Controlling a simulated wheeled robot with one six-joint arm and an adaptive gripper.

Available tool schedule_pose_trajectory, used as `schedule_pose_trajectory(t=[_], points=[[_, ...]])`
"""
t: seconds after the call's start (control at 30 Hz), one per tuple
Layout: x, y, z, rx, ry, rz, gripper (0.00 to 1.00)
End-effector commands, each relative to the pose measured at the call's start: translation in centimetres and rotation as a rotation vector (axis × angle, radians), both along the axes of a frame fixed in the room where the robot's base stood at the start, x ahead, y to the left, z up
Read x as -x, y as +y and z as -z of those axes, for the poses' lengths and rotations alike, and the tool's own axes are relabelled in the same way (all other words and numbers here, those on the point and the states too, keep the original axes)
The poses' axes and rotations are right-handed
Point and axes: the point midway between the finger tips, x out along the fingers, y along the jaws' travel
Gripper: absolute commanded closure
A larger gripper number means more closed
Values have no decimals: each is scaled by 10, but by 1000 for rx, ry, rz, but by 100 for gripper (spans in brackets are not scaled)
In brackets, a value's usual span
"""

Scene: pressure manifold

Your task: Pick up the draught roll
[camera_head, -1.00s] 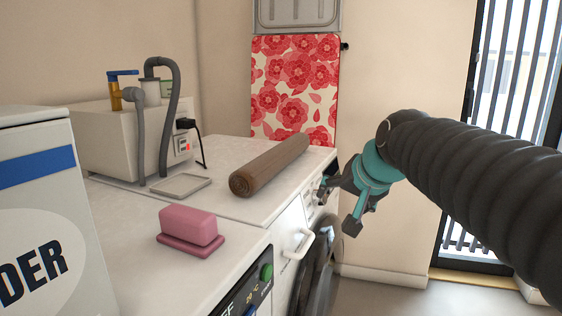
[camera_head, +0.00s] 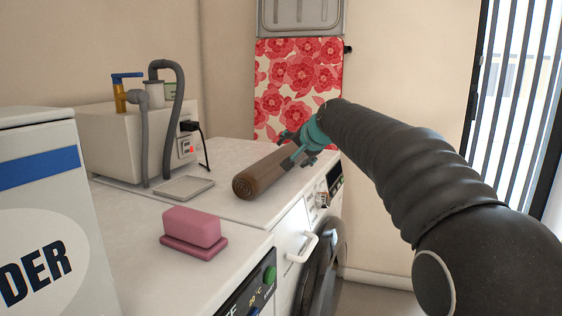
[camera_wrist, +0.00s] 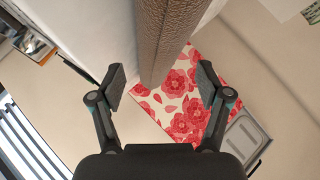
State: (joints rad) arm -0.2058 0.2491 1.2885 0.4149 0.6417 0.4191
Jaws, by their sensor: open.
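The draught roll (camera_head: 262,178) is a brown cylinder lying on the white worktop in the head view, with its spiral end toward the camera. In the wrist view the roll (camera_wrist: 172,32) runs down from the top edge to between the open fingers. My gripper (camera_head: 297,147) is open over the far part of the roll, and its teal body hides the roll's far end in the head view. In the wrist view the two fingertips of my gripper (camera_wrist: 161,83) stand apart on either side of the roll's end. I cannot tell whether they touch it.
A beige unit (camera_head: 125,140) with hoses stands behind, with a flat tray (camera_head: 184,188) before it. A pink soap block (camera_head: 191,227) sits in front. A washer (camera_head: 318,255) stands below the worktop. A floral ironing board (camera_head: 290,85) stands close behind the roll.

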Motion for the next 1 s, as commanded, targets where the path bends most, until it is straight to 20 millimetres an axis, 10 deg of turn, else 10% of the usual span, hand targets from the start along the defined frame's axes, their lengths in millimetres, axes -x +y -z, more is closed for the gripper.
schedule_pose_trajectory(t=[0.9,1.0], points=[[-52,26,32,1,-1,0,23],[-52,26,32,1,-1,0,43]])
